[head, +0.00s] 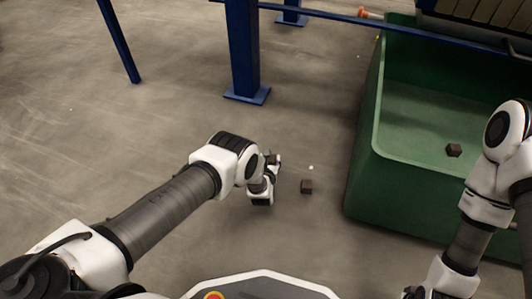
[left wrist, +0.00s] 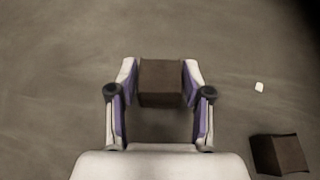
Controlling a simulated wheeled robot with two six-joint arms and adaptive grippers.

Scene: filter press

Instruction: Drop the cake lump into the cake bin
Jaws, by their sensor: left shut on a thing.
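My left gripper (head: 270,166) is low over the grey floor, left of the green bin. In the left wrist view, its two fingers (left wrist: 160,92) are shut on a dark brown cake lump (left wrist: 160,80), one on each side. In the head view the held lump is mostly hidden by the gripper. The green cake bin (head: 420,195) stands open at the right. One dark lump (head: 454,150) lies inside it. Another dark lump (head: 307,186) lies on the floor between the gripper and the bin; it also shows in the left wrist view (left wrist: 279,154).
A small white bit (head: 310,167) lies on the floor near the loose lump. A blue post (head: 243,50) with a foot plate stands behind. A blue rail (head: 330,15) crosses above the bin's far side. My right arm hangs over the bin's right side. Floor at left is clear.

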